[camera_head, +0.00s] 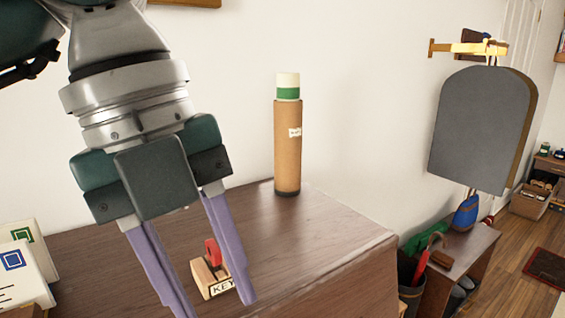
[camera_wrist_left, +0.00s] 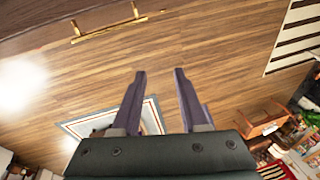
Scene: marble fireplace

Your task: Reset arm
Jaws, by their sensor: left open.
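My left gripper (camera_head: 212,303) comes in from the upper left in the head view, its two purple fingers pointing down and spread apart. A small wooden block marked "KEY" with a red part (camera_head: 213,276) appears between the fingers in the head view. It does not show between them in the wrist view, so the gripper seems apart from it. My right gripper is in neither view.
A brown cabinet top (camera_head: 330,236) lies below the gripper. A tall cardboard tube (camera_head: 288,145) with a green and white top stands at its back. White boxes (camera_head: 28,265) are at the left edge. A grey board (camera_head: 480,130) hangs at right above a low bench (camera_head: 462,262).

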